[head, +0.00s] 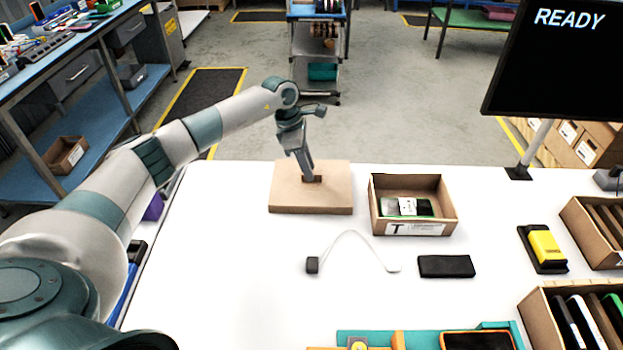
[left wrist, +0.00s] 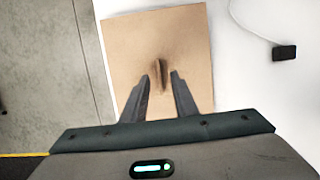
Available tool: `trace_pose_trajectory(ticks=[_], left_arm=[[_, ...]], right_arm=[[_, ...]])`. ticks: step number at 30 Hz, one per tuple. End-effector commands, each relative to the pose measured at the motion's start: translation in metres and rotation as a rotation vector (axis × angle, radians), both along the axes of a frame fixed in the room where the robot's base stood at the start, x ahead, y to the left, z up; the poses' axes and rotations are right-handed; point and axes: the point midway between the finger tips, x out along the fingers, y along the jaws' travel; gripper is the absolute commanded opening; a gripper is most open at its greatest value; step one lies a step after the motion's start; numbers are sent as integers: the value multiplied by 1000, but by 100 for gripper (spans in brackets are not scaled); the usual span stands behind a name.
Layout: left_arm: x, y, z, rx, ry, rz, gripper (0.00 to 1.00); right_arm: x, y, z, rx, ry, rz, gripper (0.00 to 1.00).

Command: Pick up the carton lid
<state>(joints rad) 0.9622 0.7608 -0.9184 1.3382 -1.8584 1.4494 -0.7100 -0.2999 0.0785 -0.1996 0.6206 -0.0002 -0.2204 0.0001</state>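The carton lid (head: 285,195) is a flat brown cardboard piece on the white table, left of an open carton (head: 440,212) with a "T" label. The carton holds a green and grey item. In the left wrist view the lid (left wrist: 190,35) shows from above, with a narrow brown tab or slot near its middle. My left gripper (head: 311,179) points down at the middle of the lid. In the left wrist view its fingers (left wrist: 160,76) are apart, one on each side of the tab; whether they touch it cannot be told. My right gripper is not in view.
A thin white cable with a black block (head: 312,265) and a flat black item (head: 446,266) lie in front. A yellow and black device (head: 543,249), a carton of upright items (head: 540,310) and a monitor (head: 550,60) are at the right. The table's left front is clear.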

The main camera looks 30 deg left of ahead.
Motion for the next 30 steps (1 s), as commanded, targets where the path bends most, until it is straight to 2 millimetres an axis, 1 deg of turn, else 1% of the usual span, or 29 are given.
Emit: trace_pose_trajectory(ticks=[1,6,20,21,23,24,30], left_arm=[[0,-2,-4,-2,3,2,27],[2,-4,-19,-1,1,1,27],[3,-4,-20,0,0,1,27],[3,-4,-20,0,0,1,24],[2,-4,-20,0,0,1,10],[2,-4,-20,0,0,1,0],[3,-4,-20,0,0,1,0]], right_arm=[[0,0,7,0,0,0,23],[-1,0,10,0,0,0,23],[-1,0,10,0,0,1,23],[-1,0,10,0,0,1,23],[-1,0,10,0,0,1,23],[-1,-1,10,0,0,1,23],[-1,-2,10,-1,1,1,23]])
